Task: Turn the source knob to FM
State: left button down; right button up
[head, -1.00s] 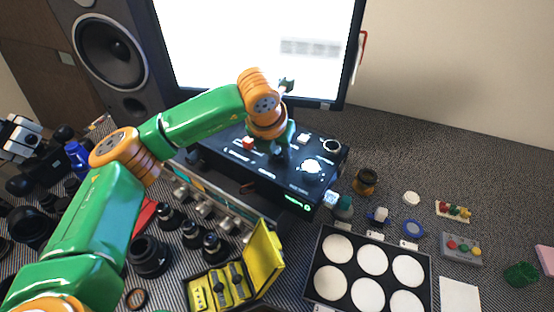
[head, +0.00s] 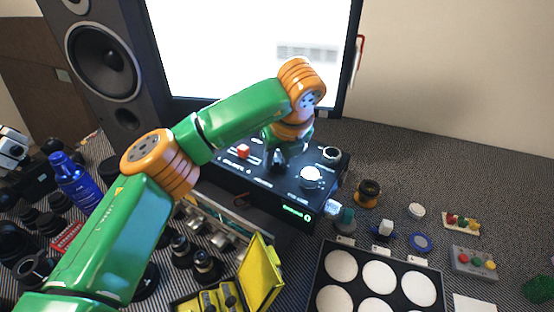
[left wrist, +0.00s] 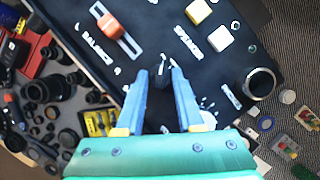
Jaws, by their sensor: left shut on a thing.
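In the head view, my left gripper (head: 277,160) reaches down to the panel behind the white knob. No source or FM lettering is readable. My right gripper is out of view.
A monitor (head: 255,50) stands behind the unit. A yellow case (head: 262,272), lenses and a disc tray (head: 328,248) crowd the front.

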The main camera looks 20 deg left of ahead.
aim_at(283, 179)
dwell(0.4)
pick_arm(q)
jog(key=c, duration=0.5)
grip_release()
jog(key=v, duration=0.7)
